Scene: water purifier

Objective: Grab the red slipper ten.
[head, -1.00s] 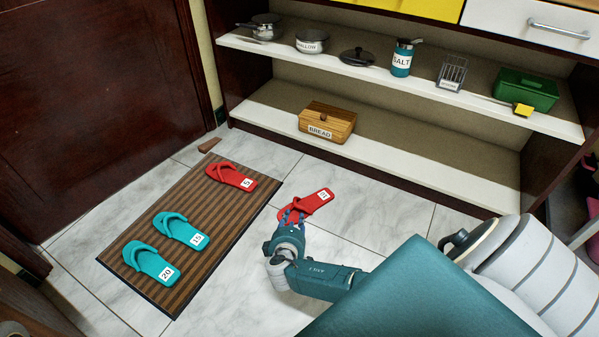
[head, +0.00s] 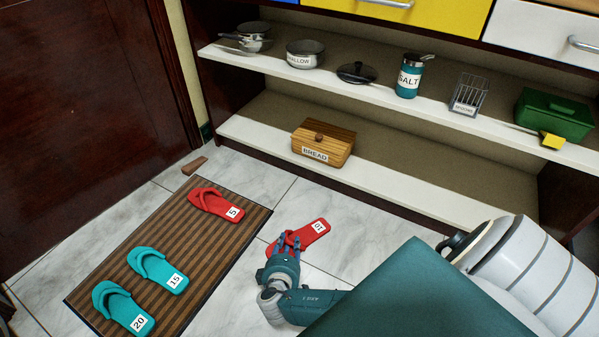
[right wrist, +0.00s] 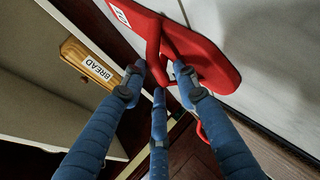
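The red slipper labelled 10 (head: 311,230) lies on the tile floor to the right of the mat, its label toward the right. My right gripper (head: 286,247) is at its strap end and hides part of it. In the right wrist view, the red slipper (right wrist: 205,62) is just beyond the spread fingertips of my right gripper (right wrist: 158,82). The fingers are apart around the strap area; firm contact cannot be made out. My left gripper is not in view.
A striped brown mat (head: 190,240) holds a red slipper labelled 5 (head: 216,204) and teal slippers labelled 15 (head: 158,270) and 20 (head: 123,308). A shelf unit with a bread box (head: 323,142) stands behind.

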